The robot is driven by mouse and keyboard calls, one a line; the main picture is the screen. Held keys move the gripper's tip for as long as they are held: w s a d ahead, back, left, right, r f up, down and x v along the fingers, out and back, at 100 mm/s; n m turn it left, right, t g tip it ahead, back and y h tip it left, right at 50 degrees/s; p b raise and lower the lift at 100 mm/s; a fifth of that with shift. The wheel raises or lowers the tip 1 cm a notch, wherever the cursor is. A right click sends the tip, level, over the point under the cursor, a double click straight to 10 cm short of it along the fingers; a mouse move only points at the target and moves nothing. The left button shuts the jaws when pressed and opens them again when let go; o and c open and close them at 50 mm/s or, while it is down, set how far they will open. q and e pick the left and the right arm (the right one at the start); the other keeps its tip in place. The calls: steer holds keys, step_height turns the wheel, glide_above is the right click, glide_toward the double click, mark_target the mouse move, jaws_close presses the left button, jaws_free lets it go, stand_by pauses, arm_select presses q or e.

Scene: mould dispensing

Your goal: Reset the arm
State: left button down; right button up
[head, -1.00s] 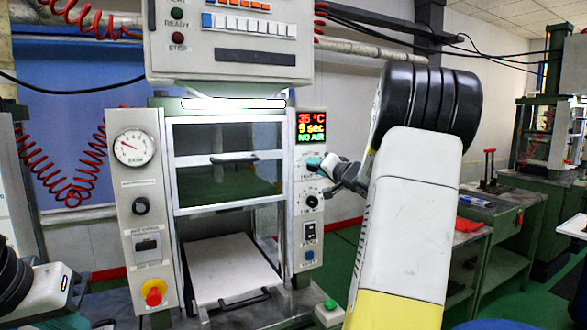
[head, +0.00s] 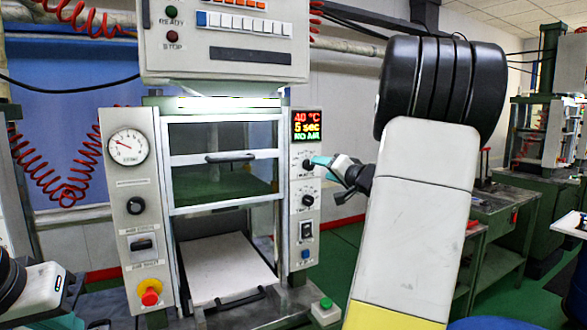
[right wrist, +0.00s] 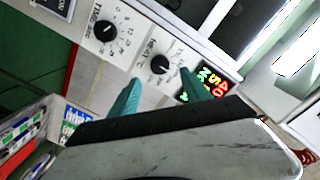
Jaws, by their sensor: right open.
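My right gripper (head: 324,163) is open at the right panel of the press. Its teal fingers also show in the right wrist view (right wrist: 160,80), spread apart. The upper black knob (head: 308,165) is just beyond and between the fingertips, and it shows clear in the right wrist view (right wrist: 159,64). No finger visibly grips it. The display (head: 307,125) above reads 40 °C, 5 sec and a third line, probably NO AIR. My left gripper (head: 70,321) is partly in view at the lower left edge; its jaws are cut off.
A lower knob (head: 308,201), a switch (head: 306,231) and a blue button (head: 306,254) sit below on the panel. The press has a glazed door (head: 222,138) and a pale plate (head: 225,268) below. A red emergency button (head: 150,296) is on the left panel.

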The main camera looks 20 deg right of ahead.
steer(key=shift+s, duration=0.5)
